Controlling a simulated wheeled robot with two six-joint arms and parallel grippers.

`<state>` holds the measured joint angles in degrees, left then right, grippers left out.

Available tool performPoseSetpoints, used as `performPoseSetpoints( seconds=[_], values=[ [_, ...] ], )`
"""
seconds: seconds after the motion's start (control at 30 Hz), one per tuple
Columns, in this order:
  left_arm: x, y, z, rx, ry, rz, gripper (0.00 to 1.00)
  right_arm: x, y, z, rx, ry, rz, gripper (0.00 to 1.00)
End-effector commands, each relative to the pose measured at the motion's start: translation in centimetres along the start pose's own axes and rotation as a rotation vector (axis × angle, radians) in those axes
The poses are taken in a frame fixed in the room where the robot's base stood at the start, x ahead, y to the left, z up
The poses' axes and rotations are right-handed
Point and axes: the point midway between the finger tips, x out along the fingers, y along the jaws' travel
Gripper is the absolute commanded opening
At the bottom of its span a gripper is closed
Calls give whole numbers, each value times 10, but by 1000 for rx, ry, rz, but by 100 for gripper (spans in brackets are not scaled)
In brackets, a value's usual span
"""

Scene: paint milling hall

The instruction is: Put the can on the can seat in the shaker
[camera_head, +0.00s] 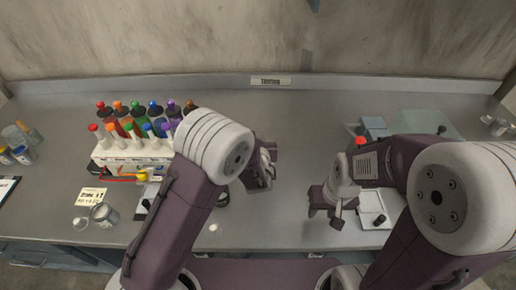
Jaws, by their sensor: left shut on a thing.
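A small grey metal can (103,214) stands on the bench at the left front, beside a yellow note. My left gripper (265,166) is over the middle of the bench, well to the right of that can. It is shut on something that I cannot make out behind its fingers. My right gripper (325,208) is open and appears empty, low over the bench right of centre. A pale box-like unit with dark knobs (374,213) is partly hidden by my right arm; I cannot tell whether it is the shaker. I cannot make out a can seat.
A white rack (130,152) with several colour-capped bottles stands at the left back. Several small cans (21,155) stand at the far left. A grey-green box (374,128) is behind my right arm. The bench (290,130) is clear in the middle and back.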

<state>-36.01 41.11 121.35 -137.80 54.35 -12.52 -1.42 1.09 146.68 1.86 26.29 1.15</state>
Motion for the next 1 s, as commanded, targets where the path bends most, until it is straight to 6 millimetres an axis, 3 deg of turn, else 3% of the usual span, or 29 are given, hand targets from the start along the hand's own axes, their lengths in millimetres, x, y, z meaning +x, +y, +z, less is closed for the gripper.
performPoseSetpoints(
  seconds=[0.03,0.37,0.47,0.63,1.0],
  values=[
    [0,2,-10,7,25,3,0,1,0,0,0,0,0,40],
    [-1,2,-8,6,23,3,0,1,0,0,0,0,0,40],
    [-4,2,1,4,20,2,0,0,0,0,0,0,0,40],
    [-15,0,33,-1,11,0,0,-2,0,0,0,0,0,40],
    [-45,-84,78,0,8,-6,0,-15,0,-2,0,0,0,40]
  ],
)
